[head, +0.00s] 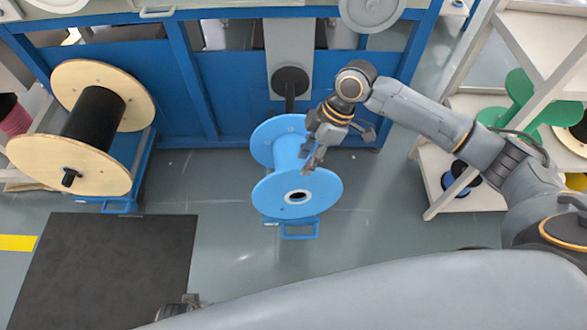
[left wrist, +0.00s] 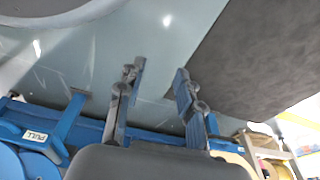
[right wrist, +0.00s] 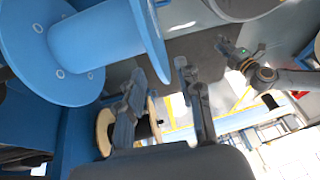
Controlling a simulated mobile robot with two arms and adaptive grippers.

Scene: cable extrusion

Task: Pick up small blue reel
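A light blue reel (head: 297,190) sits in the middle of the head view, in front of the blue machine frame. It also shows at the upper left of the right wrist view (right wrist: 95,38). My right gripper (head: 338,150) is open and empty over the reel, beside its core and front flange; its fingers also show apart in the right wrist view (right wrist: 160,78). Contact with the reel cannot be told. A small dark blue reel (head: 462,177) is on the shelf at the right. My left gripper (left wrist: 158,68) is open and empty; only a bit shows in the head view.
A large wooden reel with black cable (head: 70,165) stands at the left. A dark mat (head: 110,270) lies on the floor in front of it. Green reels (head: 520,105) are on the white shelf rack (head: 440,200) at the right. Floor right of the blue reel is clear.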

